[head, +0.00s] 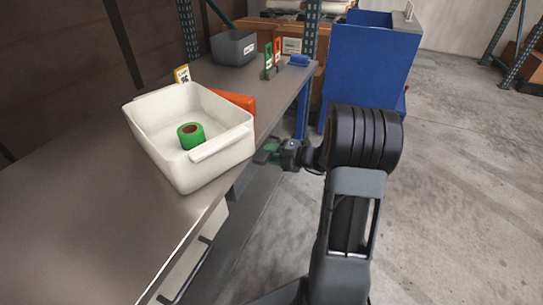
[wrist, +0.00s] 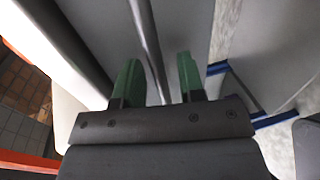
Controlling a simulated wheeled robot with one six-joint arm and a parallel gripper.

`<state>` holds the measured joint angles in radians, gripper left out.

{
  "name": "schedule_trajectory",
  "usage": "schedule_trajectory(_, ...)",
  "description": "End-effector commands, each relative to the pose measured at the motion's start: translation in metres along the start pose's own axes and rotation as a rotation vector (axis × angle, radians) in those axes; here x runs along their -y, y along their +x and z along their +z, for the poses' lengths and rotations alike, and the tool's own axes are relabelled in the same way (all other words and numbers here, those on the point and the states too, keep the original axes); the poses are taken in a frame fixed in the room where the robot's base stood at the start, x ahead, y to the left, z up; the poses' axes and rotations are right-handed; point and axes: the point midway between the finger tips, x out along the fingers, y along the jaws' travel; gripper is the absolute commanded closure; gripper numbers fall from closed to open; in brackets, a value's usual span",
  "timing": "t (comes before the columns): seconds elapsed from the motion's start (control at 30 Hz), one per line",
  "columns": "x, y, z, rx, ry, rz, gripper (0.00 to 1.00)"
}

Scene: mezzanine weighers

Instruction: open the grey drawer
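A grey front (wrist: 95,35), which appears to be the grey drawer, fills much of the wrist view. A metal bar handle (wrist: 148,45) runs down it and passes between the green fingertips of my gripper (wrist: 156,80). The fingers are apart, one on each side of the bar, and I see no clear contact. In the head view my gripper (head: 267,153) is beside the bench's front edge, right of the white bin.
A white bin (head: 202,165) holding a green roll (head: 190,135) stands on the bench (head: 75,205). A paler front with a bar handle (head: 188,268) is nearer under the bench. A blue cabinet (head: 368,70) stands beyond my arm. The floor (head: 460,200) at right is clear.

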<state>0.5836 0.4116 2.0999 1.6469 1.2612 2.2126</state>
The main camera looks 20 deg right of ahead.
Motion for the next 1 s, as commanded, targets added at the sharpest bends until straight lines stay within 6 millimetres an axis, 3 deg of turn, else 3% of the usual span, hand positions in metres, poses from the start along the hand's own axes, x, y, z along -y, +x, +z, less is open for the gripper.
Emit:
schedule_trajectory(0.37, -0.0001, 0.004, 0.0, 0.0, 0.0, -0.001, 0.64)
schedule_trajectory(0.73, -0.0001, 0.0039, -0.0001, 0.0, 0.0, 0.0, 0.98)
schedule_trajectory(1.0, -0.0002, 0.0038, -0.0001, 0.0, 0.0, 0.0, 1.0)
